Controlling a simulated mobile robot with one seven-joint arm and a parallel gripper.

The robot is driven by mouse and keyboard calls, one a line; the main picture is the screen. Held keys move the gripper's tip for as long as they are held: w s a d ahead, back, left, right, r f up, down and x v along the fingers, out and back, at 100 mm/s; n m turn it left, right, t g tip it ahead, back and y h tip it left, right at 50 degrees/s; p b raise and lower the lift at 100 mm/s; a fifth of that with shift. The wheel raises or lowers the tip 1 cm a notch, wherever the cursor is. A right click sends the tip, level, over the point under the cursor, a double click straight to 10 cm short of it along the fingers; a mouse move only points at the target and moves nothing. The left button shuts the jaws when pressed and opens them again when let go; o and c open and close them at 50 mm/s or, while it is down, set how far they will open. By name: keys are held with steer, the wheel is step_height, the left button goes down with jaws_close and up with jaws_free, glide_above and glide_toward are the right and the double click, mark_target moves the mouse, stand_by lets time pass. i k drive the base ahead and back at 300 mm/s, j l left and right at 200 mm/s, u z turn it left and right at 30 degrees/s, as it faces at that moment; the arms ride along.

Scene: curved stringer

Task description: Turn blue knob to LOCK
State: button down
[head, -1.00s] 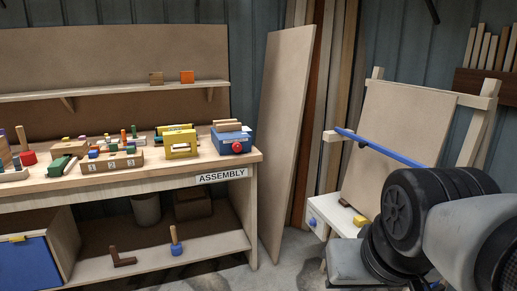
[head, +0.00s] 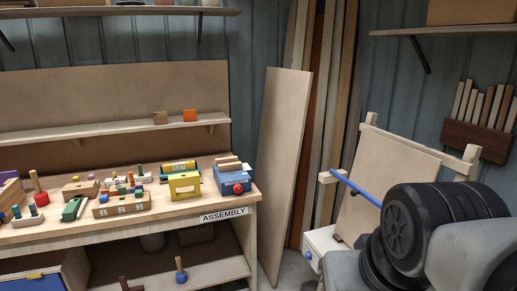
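A small blue knob (head: 308,255) shows on the left side of a white box-like unit (head: 323,240) at the lower right, below a tilted board. It is small here, and I cannot read any LOCK marking or tell which way the knob is turned. My arm's grey and black links fill the lower right and cover part of the unit. My gripper cannot be made out in this view.
A bench with an ASSEMBLY label (head: 224,214) stands at left, holding a blue box with a red knob (head: 237,188), a yellow block (head: 184,186) and several wooden toys. A blue bar (head: 355,187) crosses the tilted board (head: 389,190). A tall panel (head: 284,170) leans between them.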

mark_target(308, 255)
steer(key=z, duration=0.25)
steer(key=k+j, duration=0.15)
steer(key=k+j+z, duration=0.1)
steer(key=k, duration=0.3)
steer(key=i+j+z, duration=0.2)
steer(key=i+j, duration=0.25)
steer(key=i, duration=0.15)
steer(key=i+j+z, duration=0.2)
steer(key=i+j, duration=0.3)
steer(key=i+j+z, duration=0.2)
steer(key=i+j, duration=0.35)
steer(key=i+j+z, duration=0.2)
steer(key=i+j, duration=0.25)
steer(key=j, duration=0.3)
